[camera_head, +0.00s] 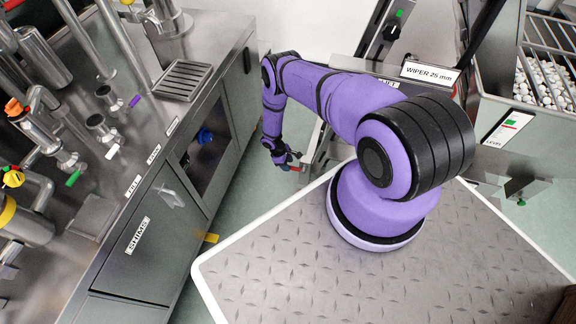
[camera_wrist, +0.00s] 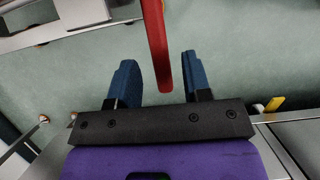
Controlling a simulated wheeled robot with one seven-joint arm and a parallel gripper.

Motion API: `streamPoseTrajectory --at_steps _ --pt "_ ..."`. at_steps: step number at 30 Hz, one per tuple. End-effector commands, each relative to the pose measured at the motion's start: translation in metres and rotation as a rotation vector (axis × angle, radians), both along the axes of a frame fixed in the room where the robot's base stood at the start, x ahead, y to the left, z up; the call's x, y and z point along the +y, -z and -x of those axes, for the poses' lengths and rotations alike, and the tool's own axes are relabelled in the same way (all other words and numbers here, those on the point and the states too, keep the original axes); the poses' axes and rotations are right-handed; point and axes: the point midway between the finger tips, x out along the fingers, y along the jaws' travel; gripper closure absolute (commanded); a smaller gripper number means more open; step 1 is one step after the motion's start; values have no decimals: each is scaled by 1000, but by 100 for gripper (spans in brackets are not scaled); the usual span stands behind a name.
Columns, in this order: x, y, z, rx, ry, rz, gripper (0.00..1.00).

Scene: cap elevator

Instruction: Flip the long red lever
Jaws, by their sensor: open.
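The long red lever (camera_wrist: 156,42) comes in from the top of the wrist view, and its free end lies between my two blue fingertips. My gripper (camera_wrist: 160,62) is open, with one finger on each side of the lever. A gap shows on both sides, narrower on the right, so the fingers do not appear closed on it. In the head view my gripper (camera_head: 292,157) hangs low in the gap between the left cabinet and the lift frame. A small red piece of the lever (camera_head: 291,168) shows there, and the rest is hard to make out.
The metal cabinet marked SHIMS (camera_head: 138,235) stands left of the gripper. The lift column (camera_head: 383,30) with a "WIPER 25 mm" sign (camera_head: 430,73) stands behind the arm. A bin of white caps (camera_head: 545,80) is at the far right. Green floor (camera_wrist: 230,60) shows around the lever.

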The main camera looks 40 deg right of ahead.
Motion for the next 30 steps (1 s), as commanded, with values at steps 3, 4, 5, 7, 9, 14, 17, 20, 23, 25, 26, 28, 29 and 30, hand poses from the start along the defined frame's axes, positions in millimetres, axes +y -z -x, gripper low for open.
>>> streamPoseTrajectory --at_steps 3,4,5,7,9,14,17,20,23,25,26,28,29,30 --pt "-2 8 3 0 1 0 55" --pt "-2 9 3 0 1 0 55" --pt "-2 10 4 0 1 0 55" --pt "-3 12 4 0 1 0 55" --pt "-3 12 4 0 0 0 55" --pt "-3 12 4 0 0 0 55" --pt "-3 12 4 0 0 0 74" --pt "-3 12 4 0 0 0 97" --pt "-3 12 4 0 0 0 100" --pt "-3 12 4 0 0 0 100" --pt "-2 12 4 -1 0 -1 100" --pt "-1 11 4 -4 0 -3 100" --pt "1 11 4 -7 0 -6 100" --pt "4 10 4 -12 -1 -10 100"
